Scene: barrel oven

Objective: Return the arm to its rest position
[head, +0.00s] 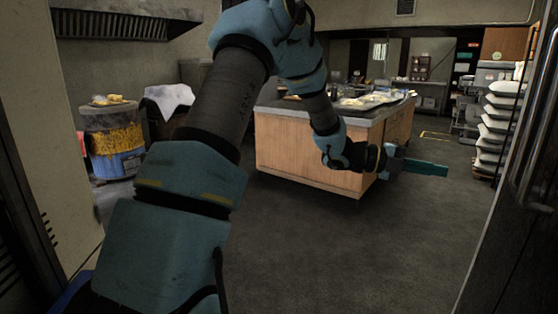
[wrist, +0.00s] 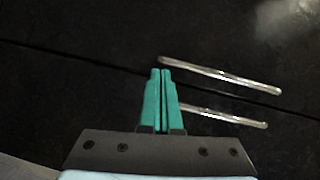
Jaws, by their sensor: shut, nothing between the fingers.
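My gripper (head: 426,168) is at the end of my bent blue and grey arm, right of the middle in the head view. It hangs in the air, out past the right end of the wooden counter. In the wrist view its green fingers (wrist: 162,80) lie side by side, closed, with nothing held. They point toward a dark surface with two long metal handles (wrist: 220,76) just beyond and to the right. I cannot tell from the wrist view whether the fingers touch the lower handle.
A wooden counter (head: 292,150) with several items on top stands behind my arm. A yellow and blue barrel (head: 115,145) stands at the left. A rack of stacked white sacks (head: 500,115) is at the right, near a dark door edge with handles (head: 540,130). The middle floor (head: 360,250) is clear.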

